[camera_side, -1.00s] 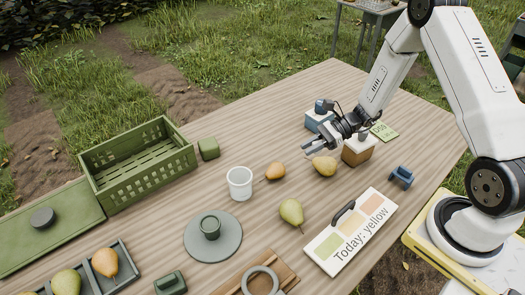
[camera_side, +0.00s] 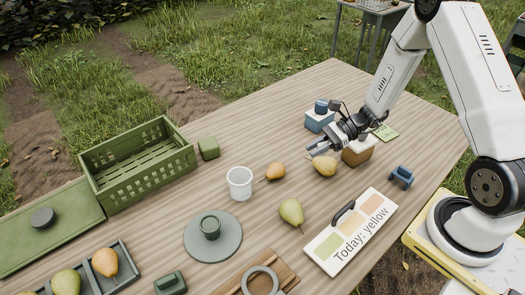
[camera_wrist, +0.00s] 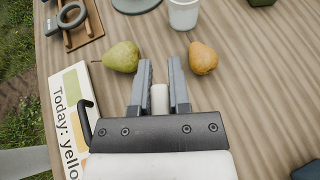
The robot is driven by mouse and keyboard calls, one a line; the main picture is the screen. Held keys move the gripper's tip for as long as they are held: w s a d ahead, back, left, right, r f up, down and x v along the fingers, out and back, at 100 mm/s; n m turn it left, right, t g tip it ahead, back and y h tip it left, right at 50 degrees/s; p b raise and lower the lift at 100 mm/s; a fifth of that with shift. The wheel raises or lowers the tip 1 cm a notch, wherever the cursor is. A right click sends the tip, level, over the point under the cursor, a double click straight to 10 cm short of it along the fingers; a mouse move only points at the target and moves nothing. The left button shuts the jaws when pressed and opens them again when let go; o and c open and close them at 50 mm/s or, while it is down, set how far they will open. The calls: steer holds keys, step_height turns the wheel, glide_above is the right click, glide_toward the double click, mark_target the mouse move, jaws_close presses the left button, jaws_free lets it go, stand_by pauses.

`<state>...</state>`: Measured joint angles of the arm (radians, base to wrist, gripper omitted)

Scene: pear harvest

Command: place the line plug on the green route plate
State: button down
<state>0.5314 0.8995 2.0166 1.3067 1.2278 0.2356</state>
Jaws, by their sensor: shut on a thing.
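A sign (camera_side: 350,232) reading "Today: yellow" has green, yellow and orange patches. I cannot tell which green surface is the route plate.
A green crate (camera_side: 140,165), white cup (camera_side: 240,184), grey disc (camera_side: 228,241) with a green cup, orange pear (camera_side: 275,171) and green pear (camera_side: 291,211) stand on the table.

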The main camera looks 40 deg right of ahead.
step_height(320, 180, up, 6)
steer(key=d+m+t+h, duration=0.6)
steer(key=d+m+t, duration=0.15)
steer(key=d, duration=0.55)
steer(key=s+d+m+h, duration=0.5)
steer(key=d+h, duration=0.1)
steer(key=d, duration=0.2)
steer(key=s+d+m+h, duration=0.4)
steer(key=d+m+h, duration=0.2)
steer(key=d, duration=0.2)
steer(key=f, duration=0.5)
steer(key=shift+s+d+f, duration=0.1)
steer(key=shift+s+d, duration=0.05)
steer(key=shift+d, duration=0.05)
glide_above(374, 131)
steer(key=shift+d+f, duration=0.15)
steer(key=shift+f, duration=4.5)
